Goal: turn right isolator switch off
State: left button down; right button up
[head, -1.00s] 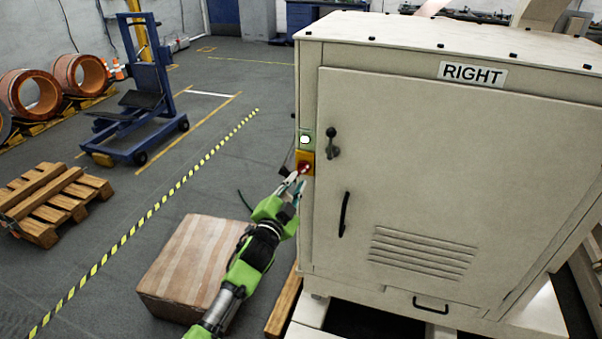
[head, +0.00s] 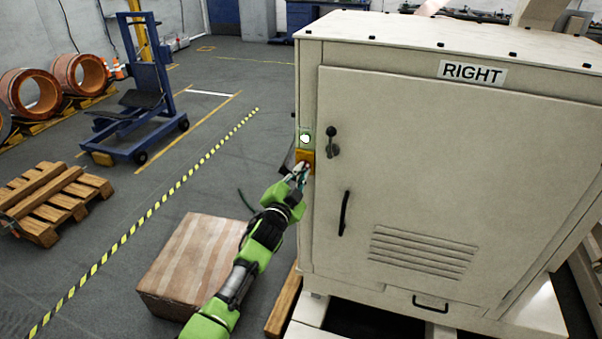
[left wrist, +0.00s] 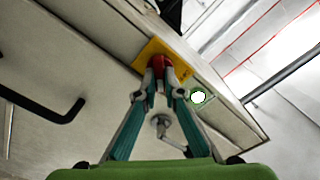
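In the head view the yellow plate (head: 307,155) shows just beyond my fingers, which mostly hide the knob. My left gripper (head: 299,172) is at the switch. In the left wrist view the fingertips of my left gripper (left wrist: 158,80) are close together on either side of the red knob and appear to hold it. My right gripper is in neither view.
A lit lamp (head: 305,138) sits above the switch. The cabinet door has a small lever (head: 332,142) and a black handle (head: 344,214). A cardboard box (head: 190,262) lies on the floor below my left arm.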

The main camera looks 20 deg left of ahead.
pick_arm(q)
jog(key=shift+n, duration=0.4)
jog(key=n, duration=1.1)
jog(key=n+p, duration=0.1)
jog(key=n, duration=0.5)
jog(key=shift+a+f, duration=0.1)
jog(key=shift+a, duration=0.25)
jog(key=c, duration=2.4)
grip_release()
